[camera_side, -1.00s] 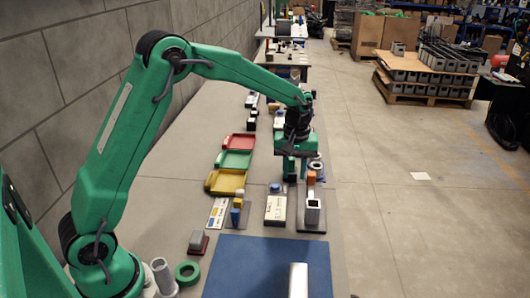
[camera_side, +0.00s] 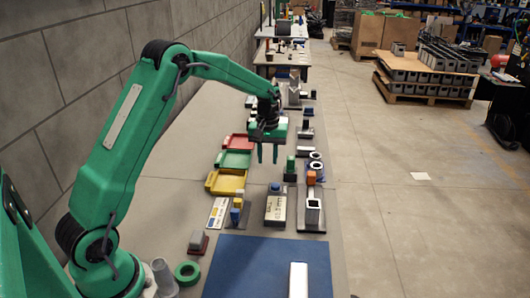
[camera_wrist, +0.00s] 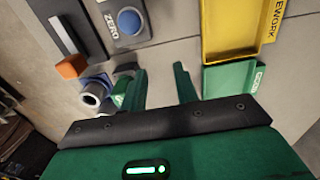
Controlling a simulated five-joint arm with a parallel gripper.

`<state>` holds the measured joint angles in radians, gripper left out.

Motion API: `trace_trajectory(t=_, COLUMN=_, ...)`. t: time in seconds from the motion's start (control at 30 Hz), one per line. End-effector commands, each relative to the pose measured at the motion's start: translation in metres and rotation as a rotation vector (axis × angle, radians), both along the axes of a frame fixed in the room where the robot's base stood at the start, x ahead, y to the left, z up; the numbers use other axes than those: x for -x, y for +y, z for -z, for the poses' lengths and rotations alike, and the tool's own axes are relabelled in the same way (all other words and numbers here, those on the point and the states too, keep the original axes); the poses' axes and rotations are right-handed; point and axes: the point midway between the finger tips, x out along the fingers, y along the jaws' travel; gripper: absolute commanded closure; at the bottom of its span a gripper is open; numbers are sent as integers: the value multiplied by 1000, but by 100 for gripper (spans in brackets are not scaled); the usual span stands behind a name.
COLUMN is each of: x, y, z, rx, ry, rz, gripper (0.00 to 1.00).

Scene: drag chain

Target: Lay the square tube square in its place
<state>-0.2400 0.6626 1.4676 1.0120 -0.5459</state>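The wrist view shows the orange block (camera_wrist: 71,66) at the end of the same dark plate at upper left. A pale bar (camera_side: 298,279) lies on the blue mat (camera_side: 250,262), cut by the lower edge; I cannot tell if it is hollow. My gripper (camera_side: 267,160) hangs above the table, beyond the tube and to its left. Its fingers (camera_wrist: 161,77) are apart and empty.
Red (camera_side: 239,141), green (camera_side: 233,159) and yellow (camera_side: 226,182) trays line the left. A scale-like unit with a blue button (camera_wrist: 130,21) is beside the plate. A green block (camera_side: 291,164) and a round ring (camera_side: 316,166) stand right of my gripper. The mat's left is clear.

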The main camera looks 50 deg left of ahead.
Motion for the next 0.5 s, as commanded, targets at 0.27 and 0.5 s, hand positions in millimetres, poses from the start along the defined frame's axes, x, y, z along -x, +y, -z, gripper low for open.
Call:
trace_trajectory(t=0.27, x=-7, y=34, z=21, rx=0, ry=0, rz=-2, gripper=70)
trace_trajectory(t=0.5, x=-12, y=61, z=40, rx=1, ry=1, rz=-2, gripper=70)
